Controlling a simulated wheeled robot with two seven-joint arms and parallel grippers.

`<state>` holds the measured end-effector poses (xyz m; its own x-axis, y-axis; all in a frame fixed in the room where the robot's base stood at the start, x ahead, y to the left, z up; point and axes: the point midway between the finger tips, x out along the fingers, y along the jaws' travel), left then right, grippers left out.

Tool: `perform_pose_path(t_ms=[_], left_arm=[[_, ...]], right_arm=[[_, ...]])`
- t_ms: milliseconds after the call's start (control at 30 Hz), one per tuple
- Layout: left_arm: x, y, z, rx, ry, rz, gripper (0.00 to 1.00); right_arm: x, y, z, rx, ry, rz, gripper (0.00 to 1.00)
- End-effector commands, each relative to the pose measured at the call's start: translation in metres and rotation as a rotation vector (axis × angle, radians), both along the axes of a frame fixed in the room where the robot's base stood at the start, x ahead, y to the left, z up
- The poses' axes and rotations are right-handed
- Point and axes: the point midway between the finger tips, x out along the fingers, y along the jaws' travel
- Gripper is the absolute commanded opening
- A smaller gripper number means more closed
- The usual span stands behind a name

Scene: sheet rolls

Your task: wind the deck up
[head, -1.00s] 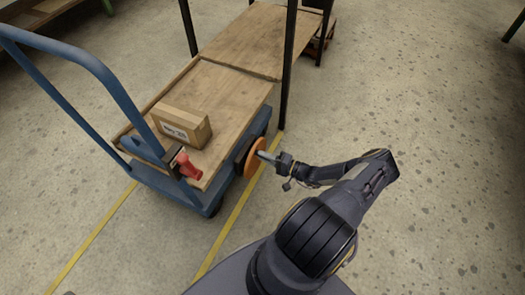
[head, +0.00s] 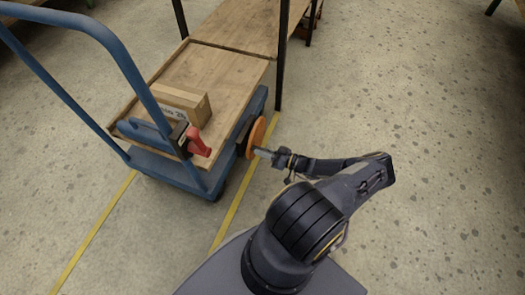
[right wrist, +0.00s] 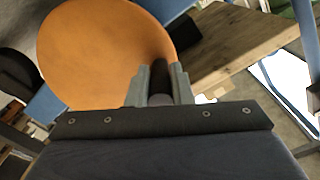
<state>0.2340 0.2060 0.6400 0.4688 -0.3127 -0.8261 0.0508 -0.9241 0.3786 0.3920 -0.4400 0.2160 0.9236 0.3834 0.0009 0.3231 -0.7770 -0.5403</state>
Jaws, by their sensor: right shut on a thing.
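A blue cart (head: 170,172) carries a wooden deck (head: 228,72) with a cardboard box (head: 181,100) on it. An orange wheel (head: 256,137) stands upright at the cart's right side, and its flat face fills the upper left of the right wrist view (right wrist: 100,55). A dark handle (right wrist: 161,76) sticks out from the wheel near its rim. My right gripper (head: 262,152) is shut on this handle, low on the wheel; its grey fingers (right wrist: 160,85) lie on both sides of it. My left gripper is not in view.
A red lever (head: 199,143) stands at the cart's near end, beside its blue push handle (head: 110,45). A wooden-topped table (head: 240,24) with dark legs adjoins the deck's far end. Yellow lines (head: 232,208) mark the floor. The floor to the right is clear.

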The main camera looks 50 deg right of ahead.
Motion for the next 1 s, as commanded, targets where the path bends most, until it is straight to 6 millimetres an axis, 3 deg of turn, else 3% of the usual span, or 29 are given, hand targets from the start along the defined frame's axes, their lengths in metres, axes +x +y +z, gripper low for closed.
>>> perform_pose_path(t_ms=[100,500,1000], left_arm=[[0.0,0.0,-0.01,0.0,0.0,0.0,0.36],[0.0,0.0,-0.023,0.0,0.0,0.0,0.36],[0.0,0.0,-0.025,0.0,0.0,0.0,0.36]], right_arm=[[-0.001,0.0,-0.013,-0.092,-0.034,-0.001,0.0],[0.0,-0.001,-0.027,-0.309,-0.121,-0.001,0.0],[0.0,-0.002,-0.029,-0.365,-0.143,-0.003,0.0]])
